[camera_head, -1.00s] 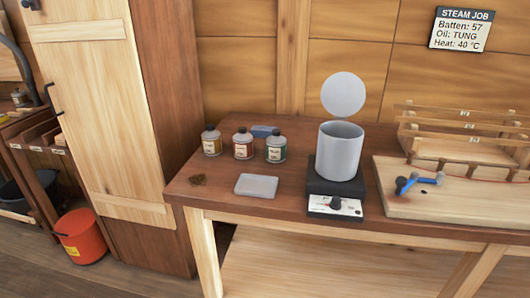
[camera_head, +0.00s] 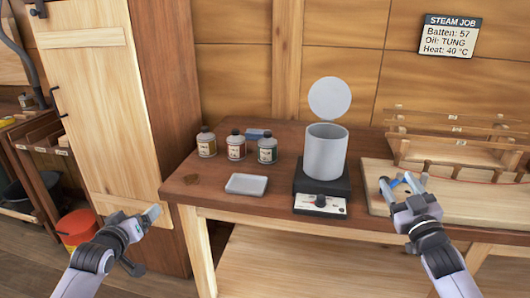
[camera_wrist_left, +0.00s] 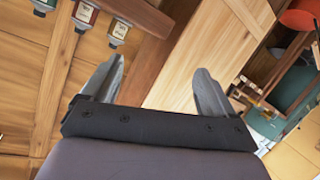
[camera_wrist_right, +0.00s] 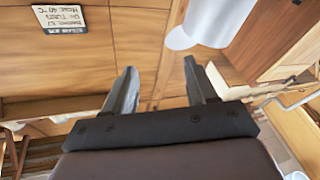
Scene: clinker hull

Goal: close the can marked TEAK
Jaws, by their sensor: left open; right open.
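Three small cans with dark caps stand upright in a row at the table's back left: one with a yellowish label (camera_head: 206,143), one with a red label (camera_head: 236,146) and one with a green label (camera_head: 267,149). The labels are too small to read, so I cannot tell which is marked TEAK. Cans also show at the top left of the left wrist view (camera_wrist_left: 84,14). My left gripper (camera_head: 143,238) is open and empty, in front of the cabinet, left of the table and apart from the cans. My right gripper (camera_head: 403,183) is open and empty over the right-hand board.
A grey pot (camera_head: 326,152) stands on a black hot plate (camera_head: 321,182), with a round pale disc (camera_head: 330,98) behind it. A wooden jig (camera_head: 455,150) fills the right side. A red bucket (camera_head: 77,228) stands on the floor.

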